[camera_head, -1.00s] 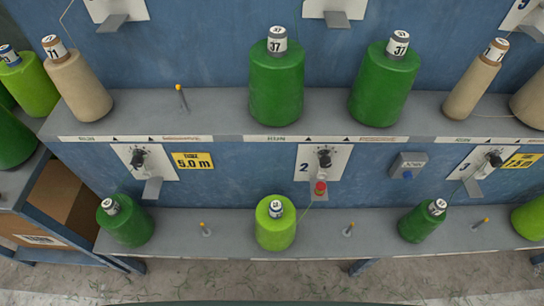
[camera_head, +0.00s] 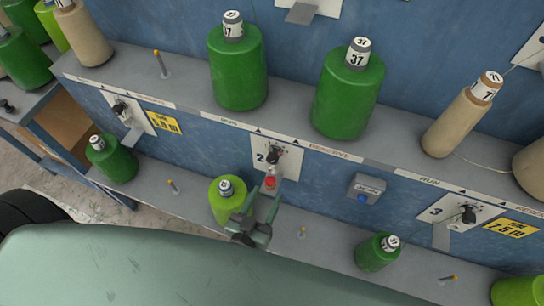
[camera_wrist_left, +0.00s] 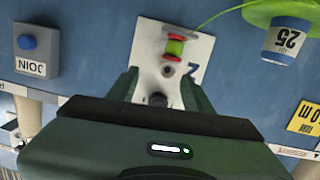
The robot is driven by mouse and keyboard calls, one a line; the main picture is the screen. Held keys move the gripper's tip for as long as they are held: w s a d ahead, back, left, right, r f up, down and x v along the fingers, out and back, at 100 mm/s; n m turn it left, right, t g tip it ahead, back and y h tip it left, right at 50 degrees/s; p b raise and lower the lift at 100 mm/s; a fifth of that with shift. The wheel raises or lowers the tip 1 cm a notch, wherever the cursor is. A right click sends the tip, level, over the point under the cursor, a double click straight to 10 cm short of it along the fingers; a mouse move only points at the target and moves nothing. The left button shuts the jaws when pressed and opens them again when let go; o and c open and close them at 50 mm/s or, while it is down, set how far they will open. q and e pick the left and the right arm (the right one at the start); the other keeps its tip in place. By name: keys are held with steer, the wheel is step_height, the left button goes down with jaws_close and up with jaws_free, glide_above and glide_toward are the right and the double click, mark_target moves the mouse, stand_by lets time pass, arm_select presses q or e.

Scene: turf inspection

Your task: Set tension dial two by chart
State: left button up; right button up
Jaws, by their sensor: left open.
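Dial two is a black knob (camera_head: 273,155) on a white plate (camera_head: 289,170) marked 2, on the blue wall between the two shelves. A small red part (camera_head: 270,183) sits below the knob. My left gripper (camera_head: 270,192) is open in front of the plate's lower part, beside the lime green cone (camera_head: 226,195). In the left wrist view, the scene appears upside down; the open left gripper (camera_wrist_left: 160,88) has the dark knob (camera_wrist_left: 157,100) between its fingers, partly hidden by the gripper body. I cannot tell whether they touch. No chart is recognisable. My right gripper is not in view.
Dark green cones (camera_head: 348,95) and tan cones (camera_head: 460,122) stand on the upper shelf (camera_head: 285,108). A grey box with a blue button (camera_head: 362,198) is right of plate two. Other dial plates (camera_head: 460,215) and yellow signs (camera_head: 164,121) flank it.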

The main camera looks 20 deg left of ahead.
arm_select(q)
steer(key=t, duration=0.2)
glide_toward(271, 162)
steer(key=w, duration=0.4)
steer(key=shift+n+y, duration=0.4)
steer(key=w, duration=0.4)
steer(key=w+d+p, duration=0.1)
steer(key=w, duration=0.1)
steer(key=shift+w+r, duration=0.2)
steer(key=shift+w, duration=0.1)
jaws_close()
